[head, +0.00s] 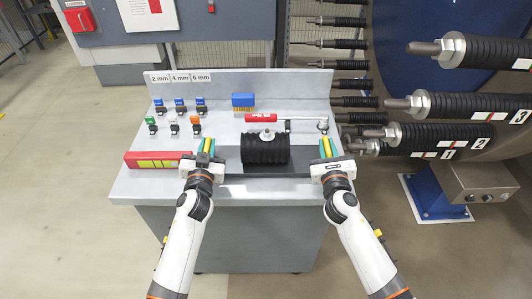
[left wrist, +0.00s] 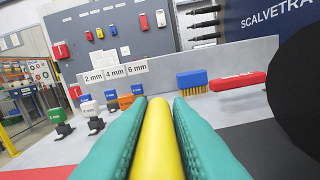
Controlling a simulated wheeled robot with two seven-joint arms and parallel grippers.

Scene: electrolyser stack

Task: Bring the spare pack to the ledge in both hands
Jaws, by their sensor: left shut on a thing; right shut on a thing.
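The spare pack (head: 265,149) is a black ribbed cylinder with a pale metal fitting on top. It lies sideways on a dark flat base (head: 290,163) on the bench; in the left wrist view its dark round end (left wrist: 298,90) is at the right edge. My left gripper (head: 207,146) is on its left side, shut on a yellow bar (left wrist: 155,140) between teal fingers. My right gripper (head: 328,147) is on its right side, shut on a similar yellow bar. How the bars join the pack is hidden. I cannot tell which surface is the ledge.
Behind are a red tool (head: 275,118), a blue brush (head: 243,100) and several small coloured blocks (head: 178,105) under size labels. A red-and-yellow box (head: 157,160) is left of my left gripper. Threaded rods (head: 455,105) jut in from the right. Open floor (head: 50,200) lies left.

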